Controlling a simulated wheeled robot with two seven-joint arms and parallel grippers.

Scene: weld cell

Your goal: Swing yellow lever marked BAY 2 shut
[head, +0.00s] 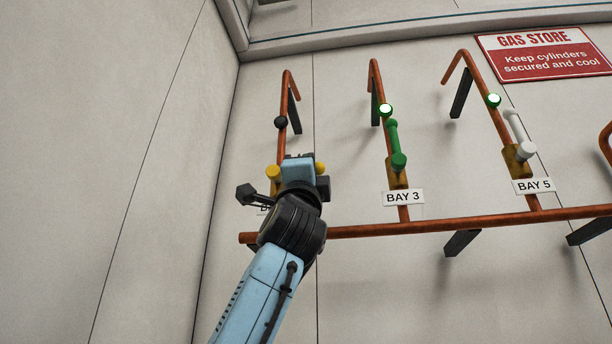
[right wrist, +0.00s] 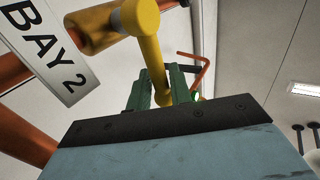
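The yellow lever (right wrist: 150,55) of BAY 2 runs from its round hub down between the two fingers of my right gripper (right wrist: 162,85) in the right wrist view. The fingers sit close on both sides of it and look shut on it. In the head view my right gripper (head: 300,170) covers most of the lever. The yellow hub (head: 273,172) shows to its left and a yellow end (head: 320,168) to its right, so the lever lies across its pipe. The BAY 2 label (right wrist: 50,48) is plain in the wrist view. My left gripper is not in view.
A dark round lamp (head: 281,122) sits on the pipe above BAY 2. The green BAY 3 lever (head: 394,140) and white BAY 5 lever (head: 515,130) lie along their pipes, below lit lamps. A copper pipe (head: 430,227) runs across below. A side wall (head: 140,150) stands left.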

